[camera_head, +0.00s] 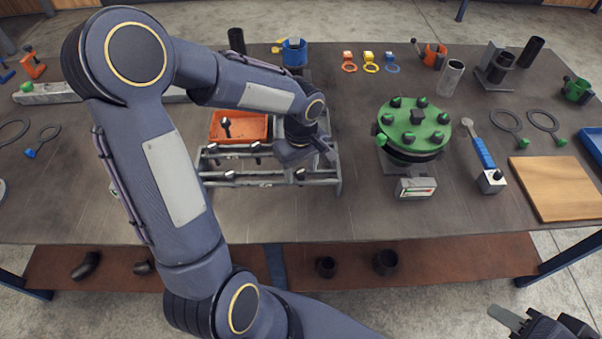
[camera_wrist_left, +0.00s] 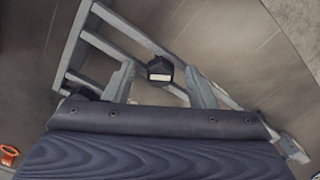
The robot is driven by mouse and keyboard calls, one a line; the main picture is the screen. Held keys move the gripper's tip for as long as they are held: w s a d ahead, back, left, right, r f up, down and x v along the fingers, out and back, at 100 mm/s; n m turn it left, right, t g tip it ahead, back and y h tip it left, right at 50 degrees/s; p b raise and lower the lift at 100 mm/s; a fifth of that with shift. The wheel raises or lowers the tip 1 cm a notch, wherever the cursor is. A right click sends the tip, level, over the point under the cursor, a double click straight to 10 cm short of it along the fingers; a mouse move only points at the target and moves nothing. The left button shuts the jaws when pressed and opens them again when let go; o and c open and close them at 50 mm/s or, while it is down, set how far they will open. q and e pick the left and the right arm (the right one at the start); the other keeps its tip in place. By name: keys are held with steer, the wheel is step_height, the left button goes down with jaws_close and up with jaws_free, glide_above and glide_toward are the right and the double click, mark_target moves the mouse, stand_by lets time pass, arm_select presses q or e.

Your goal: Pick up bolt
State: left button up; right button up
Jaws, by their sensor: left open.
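Several dark bolts stand or lie in the grey metal rack (camera_head: 205,165) left of centre, among them one bolt (camera_head: 230,175) on the front rail and one (camera_head: 300,174) near the right end. My left gripper (camera_head: 322,152) is over the right part of the rack, pointing down. In the left wrist view, its open fingers (camera_wrist_left: 162,84) stand on either side of a black bolt head (camera_wrist_left: 160,68) with a bright face. I cannot tell whether they touch it. My right gripper (camera_head: 530,322) is at the bottom right corner, away from the table and partly cut off.
A green flange (camera_head: 428,122) with several dark bolts stands right of the rack. A blue-handled tool (camera_head: 483,152) and a wooden board (camera_head: 555,188) lie further right. An orange tray (camera_head: 238,130) is behind the rack.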

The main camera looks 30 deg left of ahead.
arm_select(q)
steer(key=shift+c, duration=0.3)
jaws_close()
